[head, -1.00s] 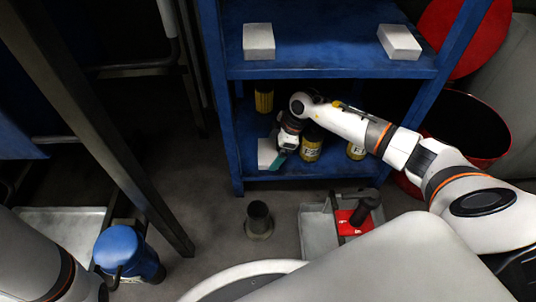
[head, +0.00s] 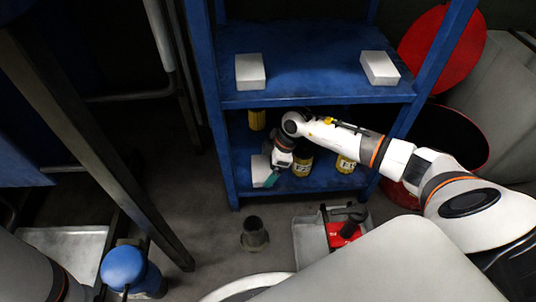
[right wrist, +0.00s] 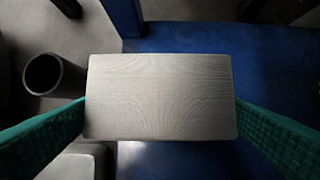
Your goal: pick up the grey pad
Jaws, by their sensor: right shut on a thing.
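The grey pad (head: 261,171) is a pale flat block at the left front of the blue shelf unit's lower shelf. In the right wrist view the pad (right wrist: 160,95) fills the middle, with a teal finger against each short side. My right gripper (head: 270,179) is shut on it; in the head view its fingers are small and partly hidden. I cannot tell whether the pad is clear of the shelf. My left arm shows at the lower left, but its gripper is out of view.
Two similar pale blocks (head: 250,71) (head: 380,68) lie on the upper shelf (head: 310,97). A dark cup (head: 254,234) and a tray (head: 308,243) are on the floor.

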